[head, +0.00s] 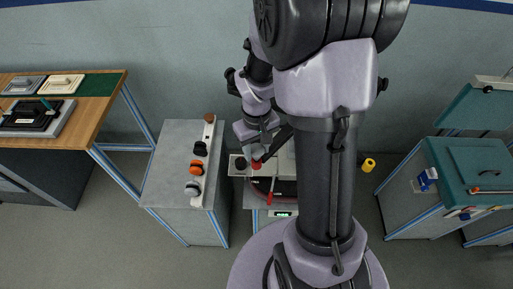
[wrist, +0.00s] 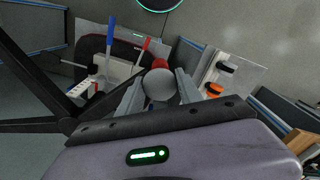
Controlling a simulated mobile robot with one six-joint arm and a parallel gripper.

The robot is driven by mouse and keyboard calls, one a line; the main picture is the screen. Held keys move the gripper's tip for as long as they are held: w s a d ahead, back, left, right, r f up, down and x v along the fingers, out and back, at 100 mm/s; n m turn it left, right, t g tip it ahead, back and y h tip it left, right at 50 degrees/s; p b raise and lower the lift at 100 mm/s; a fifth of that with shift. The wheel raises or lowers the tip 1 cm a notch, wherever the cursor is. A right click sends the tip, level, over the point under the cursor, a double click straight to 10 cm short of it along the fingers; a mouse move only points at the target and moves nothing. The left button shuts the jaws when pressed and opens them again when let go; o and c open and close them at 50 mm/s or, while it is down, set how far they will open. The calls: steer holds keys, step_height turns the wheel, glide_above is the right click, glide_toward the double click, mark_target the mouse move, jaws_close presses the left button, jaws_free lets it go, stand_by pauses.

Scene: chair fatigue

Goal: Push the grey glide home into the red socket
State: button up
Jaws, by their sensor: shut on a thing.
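The grey glide (wrist: 160,86) is a round, ball-like piece between the two fingers of my gripper (wrist: 159,80) in the wrist view. My gripper is shut on it. The red socket (wrist: 159,63) shows just behind the glide's upper edge, and the glide covers most of it. I cannot tell whether the two touch. In the head view my gripper (head: 262,155) is low over the small bench, right at a red part (head: 256,164) that looks like the socket. The glide cannot be made out there.
A red-handled stick (wrist: 141,51) and a blue-handled stick (wrist: 110,40) stand beside the socket. A grey cabinet (head: 172,165) to the left carries black and orange pieces (head: 196,168). A yellow roll (head: 369,165) lies on the floor at right. A green-topped bench (head: 475,160) stands further right.

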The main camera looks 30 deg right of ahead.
mark_target(256, 149)
steer(key=shift+f+b, duration=0.9)
steer(key=shift+f, duration=0.2)
steer(key=o, duration=1.3)
steer(key=shift+o, duration=0.2)
steer(key=shift+r, duration=0.1)
step_height(256, 149, up, 17)
steer(key=p, duration=0.5)
steer(key=shift+r, duration=0.2)
steer(key=s+a+f+m+t+y+b, duration=0.1)
steer(key=s+a+f+m+t+b, duration=0.1)
steer(key=a+b, duration=0.5)
steer(key=s+a+f+m+t+y+b, duration=0.1)
steer(key=s+a+f+t+b, duration=0.2)
steer(key=s+a+f+b, duration=0.3)
steer(key=s+a+b, duration=0.1)
steer(key=s+b, duration=0.2)
steer(key=b, duration=0.1)
steer(key=shift+s+a+m+t, duration=0.15)
steer(key=shift+a+m+t, duration=0.1)
steer(key=shift+m+t, duration=0.15)
